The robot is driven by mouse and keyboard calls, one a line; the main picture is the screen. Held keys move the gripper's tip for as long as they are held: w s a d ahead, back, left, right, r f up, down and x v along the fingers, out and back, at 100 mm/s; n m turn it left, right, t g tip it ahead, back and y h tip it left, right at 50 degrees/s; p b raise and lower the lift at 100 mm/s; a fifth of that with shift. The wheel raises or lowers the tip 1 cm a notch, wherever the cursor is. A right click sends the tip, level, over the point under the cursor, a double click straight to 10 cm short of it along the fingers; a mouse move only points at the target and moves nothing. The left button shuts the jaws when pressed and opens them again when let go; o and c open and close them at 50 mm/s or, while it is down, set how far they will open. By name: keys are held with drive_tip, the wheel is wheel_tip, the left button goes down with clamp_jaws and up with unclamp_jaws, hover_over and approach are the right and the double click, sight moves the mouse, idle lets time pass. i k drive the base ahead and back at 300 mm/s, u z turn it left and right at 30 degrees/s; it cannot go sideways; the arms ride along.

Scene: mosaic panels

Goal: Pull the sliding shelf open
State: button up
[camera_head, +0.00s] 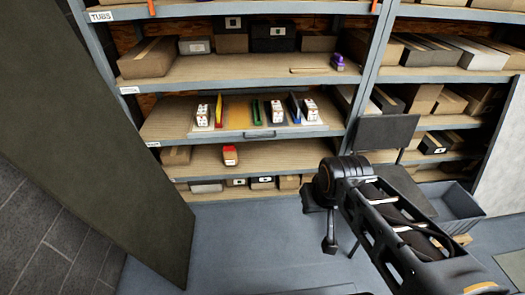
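The sliding shelf (222,129) is a light tray on the middle level of the shelving unit. A dark bar handle (259,134) sits on its front edge. White boxes with red marks stand on it, among blue, green, red and yellow upright pieces. The shelf's front looks about level with the unit's front edge; I cannot tell exactly how far out it is. My gripper (330,243) appears as a small dark shape below my arm's bend, over the floor, right of and lower than the handle and apart from it. Its fingers are too small to make out.
A tall dark panel (95,130) stands at the left. A small red-topped item (230,155) is on the level below. A purple item (338,62) is above. A dark stand-like panel (384,132) and a grey bin (461,204) stand at the right. The floor (240,235) in front is clear.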

sight(245, 112)
drive_tip(key=z, duration=0.15)
drive_tip(key=k, duration=0.45)
drive_tip(key=u, duration=1.15)
drive_tip(key=i, duration=1.65)
drive_tip(key=z, duration=0.85)
drive_tip(key=i, duration=0.35)
drive_tip(key=z, duration=0.35)
